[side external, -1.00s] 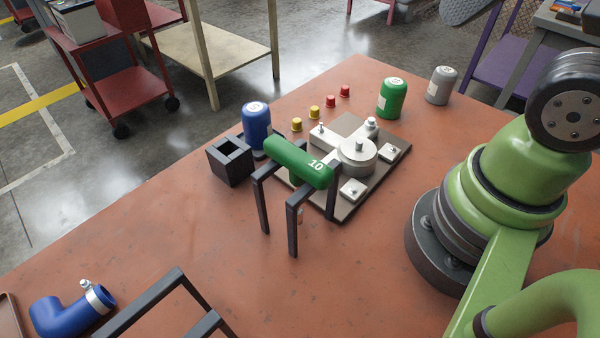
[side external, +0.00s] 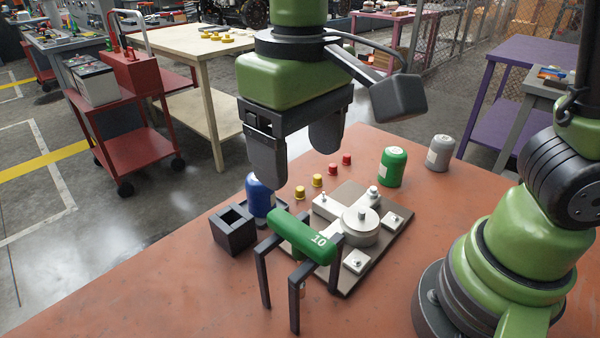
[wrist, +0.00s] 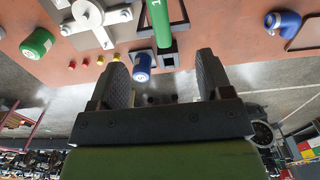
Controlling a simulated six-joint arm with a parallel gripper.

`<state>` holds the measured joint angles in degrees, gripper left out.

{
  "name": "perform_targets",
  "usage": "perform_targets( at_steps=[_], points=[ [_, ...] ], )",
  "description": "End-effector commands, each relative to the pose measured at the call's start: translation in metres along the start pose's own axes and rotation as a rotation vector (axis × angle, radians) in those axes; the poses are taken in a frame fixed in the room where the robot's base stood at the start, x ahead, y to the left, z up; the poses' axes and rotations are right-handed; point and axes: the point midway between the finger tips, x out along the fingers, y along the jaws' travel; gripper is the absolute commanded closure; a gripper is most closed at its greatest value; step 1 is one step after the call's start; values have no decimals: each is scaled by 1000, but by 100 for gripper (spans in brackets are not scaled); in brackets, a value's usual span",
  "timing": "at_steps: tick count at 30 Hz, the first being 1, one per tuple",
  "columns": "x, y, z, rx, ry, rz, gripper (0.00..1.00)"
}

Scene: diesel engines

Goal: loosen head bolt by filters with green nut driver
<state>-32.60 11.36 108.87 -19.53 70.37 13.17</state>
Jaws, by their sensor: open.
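The green nut driver (side external: 302,238), marked 10, lies across a dark stand (side external: 263,275) at the front left of a base plate. Its handle also shows in the wrist view (wrist: 160,22). The plate carries a pale metal engine fixture (side external: 358,228) with several bolts, including one on its left block (side external: 323,199) and one at its back (side external: 373,191). I cannot tell which is the head bolt by the filters. My gripper (side external: 297,168) is open and empty, pointing down above the back left of the fixture, apart from the driver. It also shows in the wrist view (wrist: 163,72).
A blue canister (side external: 260,196) stands below my gripper, beside an open black box (side external: 233,230). A green canister (side external: 391,167) and a grey one (side external: 438,153) stand at the back. The front left tabletop is clear.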

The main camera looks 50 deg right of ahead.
Motion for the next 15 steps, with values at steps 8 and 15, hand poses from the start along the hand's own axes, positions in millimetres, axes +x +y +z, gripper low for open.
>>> perform_targets(
  at_steps=[8, 15],
  points=[
    [24, 1, 1, 1, -4, 0, 28],
    [50, 1, 1, 1, -3, 0, 28]
  ],
)
